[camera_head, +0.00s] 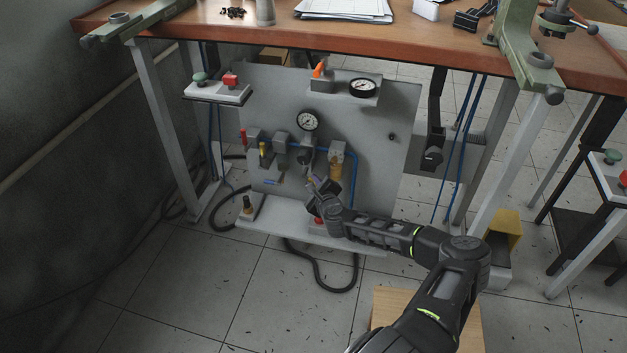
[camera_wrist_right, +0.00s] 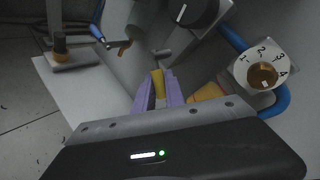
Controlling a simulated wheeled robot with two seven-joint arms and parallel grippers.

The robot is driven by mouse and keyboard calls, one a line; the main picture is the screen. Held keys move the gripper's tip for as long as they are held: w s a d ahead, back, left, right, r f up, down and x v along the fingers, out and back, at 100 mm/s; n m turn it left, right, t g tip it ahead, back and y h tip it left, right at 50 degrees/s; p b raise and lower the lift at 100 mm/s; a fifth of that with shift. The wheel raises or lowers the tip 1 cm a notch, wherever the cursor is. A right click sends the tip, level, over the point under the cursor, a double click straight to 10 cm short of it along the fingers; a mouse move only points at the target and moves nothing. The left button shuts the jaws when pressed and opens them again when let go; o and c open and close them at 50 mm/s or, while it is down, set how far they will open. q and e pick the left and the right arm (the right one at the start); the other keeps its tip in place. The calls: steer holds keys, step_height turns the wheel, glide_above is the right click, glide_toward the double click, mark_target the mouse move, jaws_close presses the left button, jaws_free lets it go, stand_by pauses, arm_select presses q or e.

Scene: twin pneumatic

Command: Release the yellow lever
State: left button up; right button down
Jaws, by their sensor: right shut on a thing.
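The yellow lever (camera_wrist_right: 158,84) shows in the right wrist view between the two purple fingers of my right gripper (camera_wrist_right: 159,92), which is shut on it. In the head view my right gripper (camera_head: 315,184) reaches in from the lower right to the lower middle of the grey pneumatic panel (camera_head: 375,185). There the lever is too small and covered to make out clearly. My left gripper is not in view.
A numbered dial (camera_wrist_right: 264,76) with a blue hose is close right of the fingers. A gauge (camera_head: 307,121), a red button (camera_head: 319,220) and a yellow-handled part (camera_head: 263,149) are nearby. The wooden tabletop (camera_head: 240,46) overhangs the panel. Open floor lies in front.

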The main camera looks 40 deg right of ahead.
steer(key=shift+r+n+p, duration=0.3)
steer(key=shift+r+p, duration=0.1)
steer(key=shift+f, duration=0.1)
steer(key=shift+s+f, duration=0.1)
steer(key=shift+f, duration=0.1)
steer(key=c, duration=1.4)
jaws_free()
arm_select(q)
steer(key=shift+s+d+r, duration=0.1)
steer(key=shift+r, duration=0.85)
arm_select(e)
steer(key=shift+r, duration=0.1)
